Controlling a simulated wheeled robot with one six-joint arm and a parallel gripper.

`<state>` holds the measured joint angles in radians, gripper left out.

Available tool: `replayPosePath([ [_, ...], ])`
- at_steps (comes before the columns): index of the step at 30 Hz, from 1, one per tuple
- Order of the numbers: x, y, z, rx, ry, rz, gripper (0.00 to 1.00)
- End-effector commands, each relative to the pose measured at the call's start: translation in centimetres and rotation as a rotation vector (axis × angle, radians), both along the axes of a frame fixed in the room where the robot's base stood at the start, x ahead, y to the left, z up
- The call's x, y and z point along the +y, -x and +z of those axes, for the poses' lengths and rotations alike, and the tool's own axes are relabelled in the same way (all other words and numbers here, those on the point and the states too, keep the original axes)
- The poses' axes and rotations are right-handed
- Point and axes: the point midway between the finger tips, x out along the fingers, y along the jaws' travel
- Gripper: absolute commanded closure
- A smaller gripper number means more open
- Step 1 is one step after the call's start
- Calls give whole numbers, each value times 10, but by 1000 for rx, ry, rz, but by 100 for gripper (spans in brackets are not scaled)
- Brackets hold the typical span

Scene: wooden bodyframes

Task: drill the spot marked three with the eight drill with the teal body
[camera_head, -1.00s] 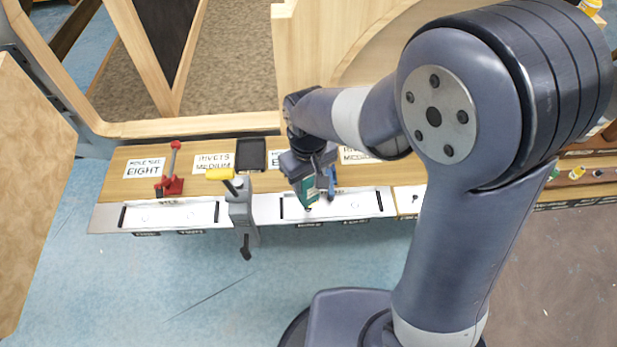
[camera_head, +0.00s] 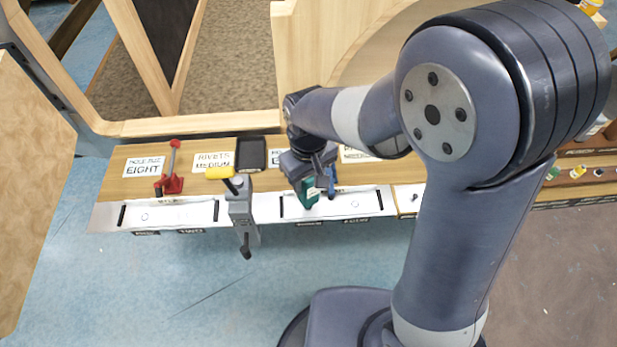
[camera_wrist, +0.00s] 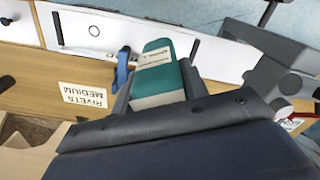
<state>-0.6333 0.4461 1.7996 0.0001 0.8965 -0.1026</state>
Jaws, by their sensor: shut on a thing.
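My gripper (camera_head: 318,172) is shut on the teal drill (camera_head: 308,192), which it holds over the right-hand white panel (camera_head: 350,206) at the bench's front edge. In the wrist view the teal drill (camera_wrist: 160,74) lies between the jaws, with a pale label on its body. The drill's bit is hidden, and I cannot tell whether it touches the panel. A small ring mark (camera_wrist: 94,30) shows on the white panel beside the drill. The number plates under the panels are too small to read surely, except one that seems to say TWO. The spot marked three cannot be made out.
A black tray (camera_head: 251,154) and label cards lie behind. Wooden frames rise at the back; the blue floor in front is clear.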

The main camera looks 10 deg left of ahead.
Motion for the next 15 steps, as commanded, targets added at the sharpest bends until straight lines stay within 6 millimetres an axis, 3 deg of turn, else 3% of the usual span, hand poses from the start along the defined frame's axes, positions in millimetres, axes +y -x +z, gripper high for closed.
replayPosePath([
  [15,0,-1,-5,-1,-1,0,90],
])
